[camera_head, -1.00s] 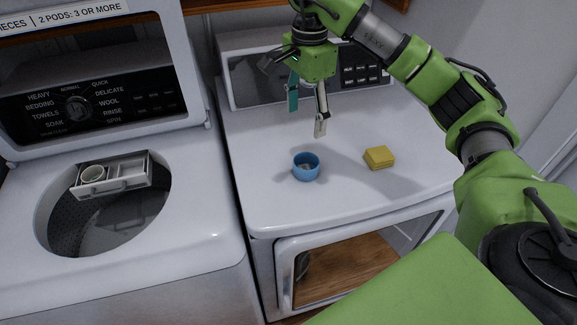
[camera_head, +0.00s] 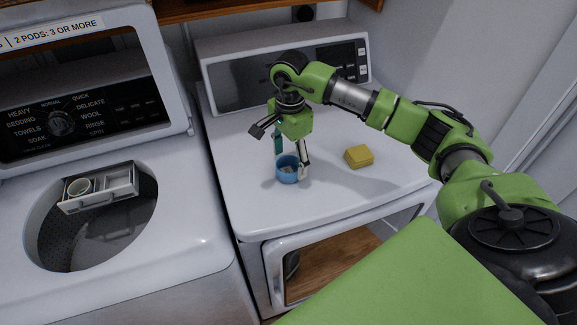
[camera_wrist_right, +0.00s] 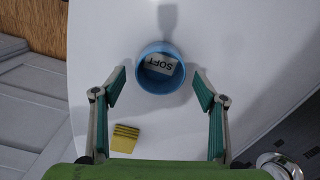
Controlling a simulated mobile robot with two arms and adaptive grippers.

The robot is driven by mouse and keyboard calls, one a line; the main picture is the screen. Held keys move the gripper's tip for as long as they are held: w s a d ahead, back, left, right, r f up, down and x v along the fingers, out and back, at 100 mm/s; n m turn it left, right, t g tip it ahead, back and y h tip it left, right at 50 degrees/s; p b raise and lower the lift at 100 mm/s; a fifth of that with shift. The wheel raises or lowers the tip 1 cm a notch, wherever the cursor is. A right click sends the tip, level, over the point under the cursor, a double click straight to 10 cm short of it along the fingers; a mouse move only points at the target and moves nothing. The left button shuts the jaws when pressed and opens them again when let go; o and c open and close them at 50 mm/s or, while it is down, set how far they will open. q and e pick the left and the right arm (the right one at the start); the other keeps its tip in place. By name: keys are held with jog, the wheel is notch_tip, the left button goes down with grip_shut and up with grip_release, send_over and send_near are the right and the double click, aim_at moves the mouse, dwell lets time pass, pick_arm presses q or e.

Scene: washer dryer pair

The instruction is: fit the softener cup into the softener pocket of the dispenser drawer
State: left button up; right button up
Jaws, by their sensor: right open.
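The blue softener cup (camera_head: 287,174) stands upright on the dryer top. In the right wrist view the cup (camera_wrist_right: 161,86) has a pale tag reading SOFT inside. My right gripper (camera_head: 291,157) is open and points down at the cup. Its fingertips (camera_wrist_right: 159,76) show on either side of the cup, with a gap on each side. The dispenser drawer (camera_head: 98,195) is pulled out over the washer tub. A round, pale, ring-like pocket (camera_head: 79,187) is at its left; rectangular compartments are to the right. My left gripper is in neither view.
A yellow sponge-like block (camera_head: 358,156) lies on the dryer top (camera_head: 235,200), right of the cup. It also shows in the wrist view (camera_wrist_right: 125,138). The dryer's control panel (camera_head: 345,60) rises behind. The washer's raised lid and panel stand at the left.

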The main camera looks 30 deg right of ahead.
jog(key=shift+f, duration=0.25)
jog(key=c, duration=1)
jog(key=shift+r, duration=0.1)
